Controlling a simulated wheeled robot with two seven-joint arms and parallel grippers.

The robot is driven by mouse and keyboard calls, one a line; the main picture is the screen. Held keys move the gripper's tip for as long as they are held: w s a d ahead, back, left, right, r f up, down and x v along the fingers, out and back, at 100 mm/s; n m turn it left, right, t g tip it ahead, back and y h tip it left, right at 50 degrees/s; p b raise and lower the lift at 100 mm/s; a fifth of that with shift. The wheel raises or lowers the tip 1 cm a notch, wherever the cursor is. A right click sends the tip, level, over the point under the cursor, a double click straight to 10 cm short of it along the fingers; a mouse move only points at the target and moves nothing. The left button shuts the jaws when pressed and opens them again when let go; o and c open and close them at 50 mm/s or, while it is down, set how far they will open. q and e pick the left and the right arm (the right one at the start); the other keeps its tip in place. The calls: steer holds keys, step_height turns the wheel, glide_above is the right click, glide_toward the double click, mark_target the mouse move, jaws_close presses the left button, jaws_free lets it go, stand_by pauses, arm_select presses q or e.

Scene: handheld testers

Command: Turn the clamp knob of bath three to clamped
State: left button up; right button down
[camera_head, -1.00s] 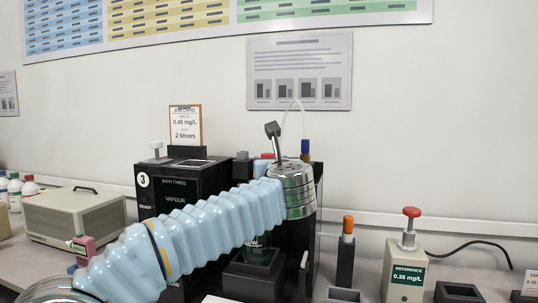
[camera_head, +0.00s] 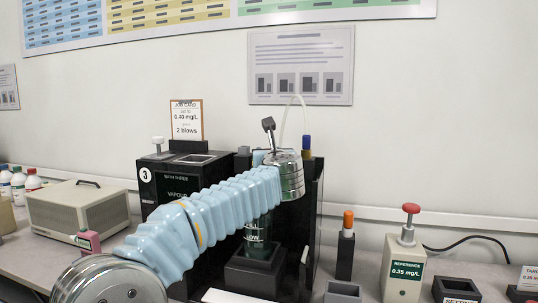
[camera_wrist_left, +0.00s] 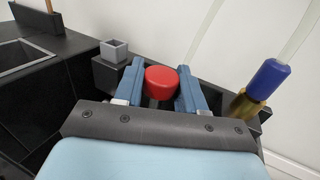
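Bath three (camera_head: 176,184) is the black unit marked 3 at the middle of the bench. A red round knob (camera_wrist_left: 162,82), seemingly its clamp knob, shows in the left wrist view. My left gripper (camera_wrist_left: 161,88) has its two blue fingers apart, one on each side of this knob. I cannot tell whether either finger touches it. In the head view my left wrist (camera_head: 284,175) is over the back right of the bath and hides the knob and most of the fingers. The knob's clamp marking is not visible. My right gripper is not in view.
A blue-capped brass fitting (camera_wrist_left: 262,85) with a pale tube stands right of the fingers. A small grey open block (camera_wrist_left: 114,50) is left. A glass vessel (camera_head: 257,240) stands below my arm. An orange-topped post (camera_head: 346,240) and the reference tester (camera_head: 403,265) are right.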

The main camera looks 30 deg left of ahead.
arm_select(q)
jaws_close()
steer(key=shift+w+n+g+y, duration=0.1)
steer(key=shift+n+g+y, duration=0.8)
steer(key=shift+g+y, duration=0.15)
steer(key=n+g+y, duration=0.2)
steer(key=g, duration=0.1)
steer(key=shift+n+y+p, duration=0.25)
steer(key=shift+n+p, duration=0.05)
steer(key=shift+p, duration=0.05)
steer(key=o, duration=0.8)
jaws_free()
